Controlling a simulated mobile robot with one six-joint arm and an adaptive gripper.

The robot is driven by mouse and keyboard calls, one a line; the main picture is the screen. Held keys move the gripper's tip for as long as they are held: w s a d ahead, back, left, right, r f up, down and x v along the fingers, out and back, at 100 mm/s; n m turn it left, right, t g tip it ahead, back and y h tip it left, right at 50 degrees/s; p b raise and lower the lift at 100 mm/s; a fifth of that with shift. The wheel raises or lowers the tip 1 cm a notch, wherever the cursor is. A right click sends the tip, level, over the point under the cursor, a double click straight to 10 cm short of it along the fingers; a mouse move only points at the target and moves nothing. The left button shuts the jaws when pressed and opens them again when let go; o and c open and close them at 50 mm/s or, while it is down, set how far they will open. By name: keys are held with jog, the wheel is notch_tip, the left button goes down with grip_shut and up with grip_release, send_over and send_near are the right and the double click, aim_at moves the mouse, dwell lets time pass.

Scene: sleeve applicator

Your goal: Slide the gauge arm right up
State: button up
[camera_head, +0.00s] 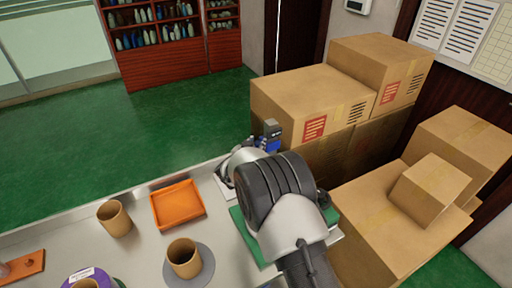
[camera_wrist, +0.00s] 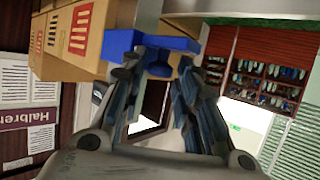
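A blue part with a grey block on top (camera_head: 271,136) stands at the far end of the table, just beyond my arm in the head view. It may be the gauge arm, but I cannot tell for sure. In the wrist view a blue bar (camera_wrist: 150,42) lies across the fingertips of my gripper (camera_wrist: 148,72). The two fingers lean inward with a gap between them. Whether they touch or clamp the blue bar is unclear.
An orange tray (camera_head: 178,205), a brown cup (camera_head: 114,218) and another cup (camera_head: 184,258) on a grey disc (camera_head: 205,272) stand left of my arm. A green mat (camera_head: 247,238) lies under my arm. Cardboard boxes (camera_head: 312,105) are stacked close behind and to the right.

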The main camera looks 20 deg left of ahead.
grip_shut()
dwell(0.4)
